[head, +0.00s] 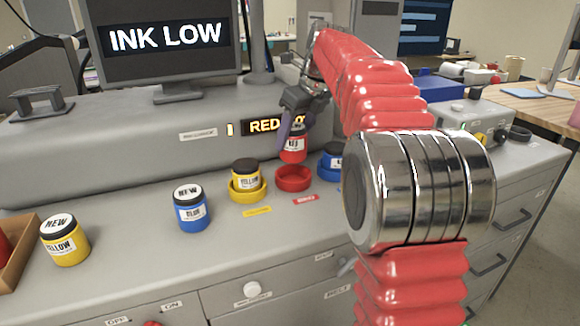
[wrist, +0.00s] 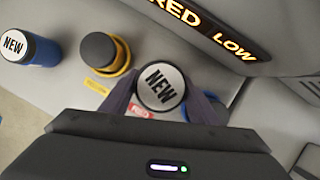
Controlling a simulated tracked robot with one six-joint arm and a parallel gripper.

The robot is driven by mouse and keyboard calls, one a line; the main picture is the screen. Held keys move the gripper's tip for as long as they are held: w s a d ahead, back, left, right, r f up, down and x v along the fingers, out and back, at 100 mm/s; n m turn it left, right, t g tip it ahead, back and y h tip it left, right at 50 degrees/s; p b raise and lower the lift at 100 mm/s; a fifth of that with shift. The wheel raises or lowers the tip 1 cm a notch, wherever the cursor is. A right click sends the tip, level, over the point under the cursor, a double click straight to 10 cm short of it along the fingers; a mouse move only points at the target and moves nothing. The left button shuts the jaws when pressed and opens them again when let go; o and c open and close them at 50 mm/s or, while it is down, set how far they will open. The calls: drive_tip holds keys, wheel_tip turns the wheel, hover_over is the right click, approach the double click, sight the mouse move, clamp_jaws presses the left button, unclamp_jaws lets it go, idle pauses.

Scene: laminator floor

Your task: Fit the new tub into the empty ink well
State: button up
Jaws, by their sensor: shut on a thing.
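My gripper (head: 293,124) is shut on a red tub (head: 293,152), holding it upright. In the wrist view the tub's white lid marked NEW (wrist: 161,87) sits between the two fingers. The red ink well (head: 293,181) is a round ring on the counter with a red label in front. The tub hangs just above this well, near its back rim; I cannot tell whether they touch. In the wrist view the tub and gripper hide the well.
A yellow tub (head: 246,174) sits in the yellow well (head: 248,195) to the left. A blue tub (head: 331,158) stands close on the right. New blue (head: 192,211) and yellow (head: 65,243) tubs stand on the counter. The machine's housing (head: 130,145) rises behind; its screen reads INK LOW.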

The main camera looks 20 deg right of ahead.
sight(294, 161)
drive_tip(key=shift+f, duration=1.55)
drive_tip(key=shift+f, duration=2.1)
drive_tip(key=shift+f, duration=0.25)
drive_tip(key=o, duration=1.4)
